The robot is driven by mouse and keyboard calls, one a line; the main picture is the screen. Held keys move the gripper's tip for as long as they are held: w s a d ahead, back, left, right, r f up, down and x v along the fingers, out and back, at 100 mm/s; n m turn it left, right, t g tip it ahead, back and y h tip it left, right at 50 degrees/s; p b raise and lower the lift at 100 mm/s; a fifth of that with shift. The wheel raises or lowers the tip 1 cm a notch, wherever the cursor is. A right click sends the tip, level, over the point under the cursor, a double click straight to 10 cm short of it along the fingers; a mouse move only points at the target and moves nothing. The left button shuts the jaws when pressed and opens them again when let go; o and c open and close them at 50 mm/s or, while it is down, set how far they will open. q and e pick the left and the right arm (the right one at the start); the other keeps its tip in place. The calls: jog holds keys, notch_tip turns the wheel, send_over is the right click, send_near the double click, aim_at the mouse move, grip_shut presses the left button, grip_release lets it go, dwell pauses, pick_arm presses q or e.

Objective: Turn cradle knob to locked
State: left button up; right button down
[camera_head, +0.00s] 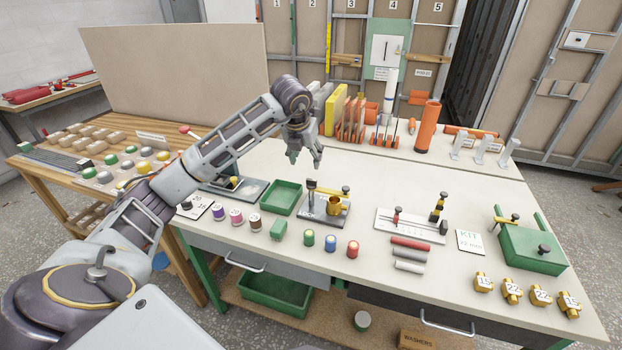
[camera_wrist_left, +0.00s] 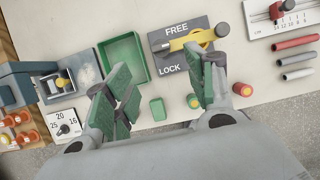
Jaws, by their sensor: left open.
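The cradle is a dark grey plate (camera_head: 313,222) with LOCK lettering on its near edge. It carries a brass cup (camera_head: 336,209) and a dark upright post (camera_head: 311,197). In the left wrist view the plate (camera_wrist_left: 170,62) reads FREE at the top and LOCK at the bottom. A yellow brass arm (camera_wrist_left: 188,41) lies across it, with a round dark knob (camera_wrist_left: 222,29) near its right end. My left gripper (camera_head: 305,158) is open and empty above and behind the cradle. In the wrist view its right finger covers part of the plate. My right gripper does not show.
A green tray (camera_head: 282,197) stands left of the cradle. Coloured capped pieces (camera_head: 331,243) stand along the front, and a white slider gauge (camera_head: 410,225) lies to the right. Orange racks (camera_head: 352,128) stand behind. A clear strip lies behind the cradle.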

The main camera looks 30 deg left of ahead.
aim_at(311, 180)
pick_arm(q)
jog(key=p+x, duration=0.1)
jog(key=x, duration=0.9)
jog(key=shift+w+f, duration=0.15)
jog(key=shift+f, duration=0.1)
jog(key=shift+x, duration=0.95)
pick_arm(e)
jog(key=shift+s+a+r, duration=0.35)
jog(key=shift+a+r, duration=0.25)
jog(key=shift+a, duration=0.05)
pick_arm(q)
jog(key=c, duration=1)
